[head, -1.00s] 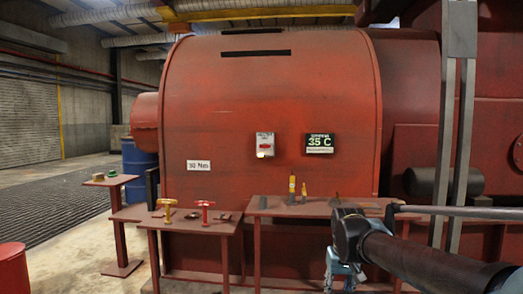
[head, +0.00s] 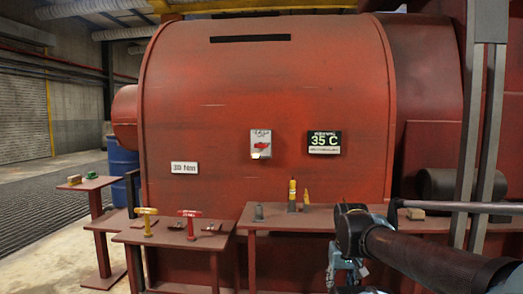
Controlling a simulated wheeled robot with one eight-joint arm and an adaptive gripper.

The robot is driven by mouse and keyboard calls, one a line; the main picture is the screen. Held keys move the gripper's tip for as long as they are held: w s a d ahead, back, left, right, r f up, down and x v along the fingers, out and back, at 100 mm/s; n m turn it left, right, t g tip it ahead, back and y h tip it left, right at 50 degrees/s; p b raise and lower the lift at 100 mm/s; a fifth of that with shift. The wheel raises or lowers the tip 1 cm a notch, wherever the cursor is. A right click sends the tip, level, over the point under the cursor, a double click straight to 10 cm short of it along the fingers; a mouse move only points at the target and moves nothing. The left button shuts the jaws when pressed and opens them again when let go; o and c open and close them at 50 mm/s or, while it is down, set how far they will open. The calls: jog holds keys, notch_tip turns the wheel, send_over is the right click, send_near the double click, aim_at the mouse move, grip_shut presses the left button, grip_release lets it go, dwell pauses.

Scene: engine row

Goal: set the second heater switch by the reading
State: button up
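A dark display (head: 325,142) on the red engine casing reads 35 C in large green-white characters; its smaller lines are too blurred to read. Left of it, a pale grey plate (head: 260,152) with a red part and a small light spot low down is fixed to the casing. It looks like a switch, but its lettering and position are unclear, and I cannot tell whether it is the second heater switch. My gripper (head: 345,278) hangs at the bottom right, in front of the table and well below and apart from the plate. Its fingertips are not clear.
A left table carries a yellow T-shaped tool (head: 146,219) and a red one (head: 190,220). The right table (head: 275,221) holds a yellow upright tool (head: 292,194) and small parts. A white label (head: 184,168) is on the casing. A grey post (head: 480,120) stands at right.

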jog(key=m+t+y, duration=0.6)
jog(key=m+t, duration=0.8)
jog(key=t, duration=0.1)
send_near(262, 146)
jog(key=x, duration=1)
jog(key=shift+f, duration=0.15)
grip_shut()
